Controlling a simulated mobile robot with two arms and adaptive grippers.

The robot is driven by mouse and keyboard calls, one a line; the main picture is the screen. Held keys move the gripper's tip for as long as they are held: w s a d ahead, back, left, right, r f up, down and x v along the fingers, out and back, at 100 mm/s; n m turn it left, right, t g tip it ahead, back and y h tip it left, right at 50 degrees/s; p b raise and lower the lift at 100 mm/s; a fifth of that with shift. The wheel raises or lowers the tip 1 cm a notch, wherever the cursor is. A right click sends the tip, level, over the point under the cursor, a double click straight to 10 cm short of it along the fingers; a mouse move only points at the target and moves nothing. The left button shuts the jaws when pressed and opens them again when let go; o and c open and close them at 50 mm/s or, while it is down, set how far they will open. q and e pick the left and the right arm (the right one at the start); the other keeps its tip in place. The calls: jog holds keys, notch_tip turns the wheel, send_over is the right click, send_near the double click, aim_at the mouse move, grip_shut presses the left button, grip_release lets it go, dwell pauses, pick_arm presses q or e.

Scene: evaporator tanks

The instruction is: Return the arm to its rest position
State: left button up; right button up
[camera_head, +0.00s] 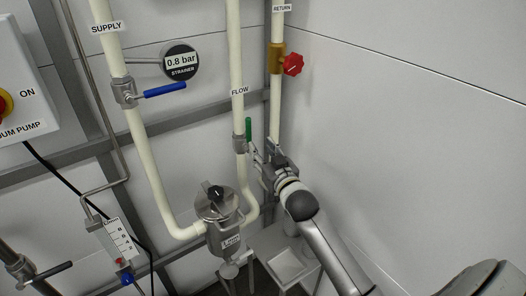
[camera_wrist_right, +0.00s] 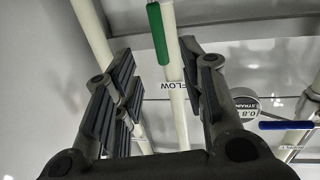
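My right gripper (camera_head: 260,155) is in the middle of the head view, at the end of my arm that reaches in from the lower right. It is close to the flow pipe and its green-handled valve (camera_head: 240,143). The green handle (camera_head: 248,128) stands upright along the pipe. In the right wrist view the fingers of my right gripper (camera_wrist_right: 160,90) are spread wide with nothing held. The green handle (camera_wrist_right: 157,33) shows beyond the gap between them; whether a finger touches the valve I cannot tell. My left gripper is not in view.
A blue-handled valve (camera_head: 165,90) sits on the supply pipe, and a red knob (camera_head: 293,64) on the return pipe. A strainer gauge (camera_head: 181,62) reads 0.8 bar. A metal canister (camera_head: 217,205) stands below. The white wall (camera_head: 420,130) at right is clear.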

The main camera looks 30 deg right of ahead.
dwell(0.3)
notch_tip(320, 180, down, 20)
jog(key=s+a+g, duration=0.2)
jog(key=s+g, duration=0.1)
jog(key=g, duration=0.1)
jog(key=s+a+f+n+g, duration=0.1)
jog(key=s+f, duration=0.3)
jog(key=f, duration=0.3)
jog(key=s+a+f+g+y+b, duration=0.15)
jog(key=s+f, duration=0.25)
jog(key=f, duration=0.4)
jog(key=s+f+n+g, duration=0.1)
jog(key=s+f+g, duration=0.1)
jog(key=s+f, duration=0.35)
jog(key=s+a+f+g, duration=0.2)
jog(key=s+f, duration=0.6)
jog(key=s, duration=0.4)
jog(key=s+a+f+n+g, duration=0.1)
jog(key=s+a+f+g, duration=0.1)
jog(key=s+f, duration=0.5)
jog(key=s+a+f+g+b, duration=0.1)
jog(key=s+f+g, duration=0.3)
jog(key=s, duration=1.5)
notch_tip(320, 180, down, 5)
jog(key=shift+a+r+n+y, duration=0.15)
jog(key=shift+a+n+y, duration=0.15)
jog(key=shift+a+y, duration=0.1)
jog(key=shift+w, duration=0.1)
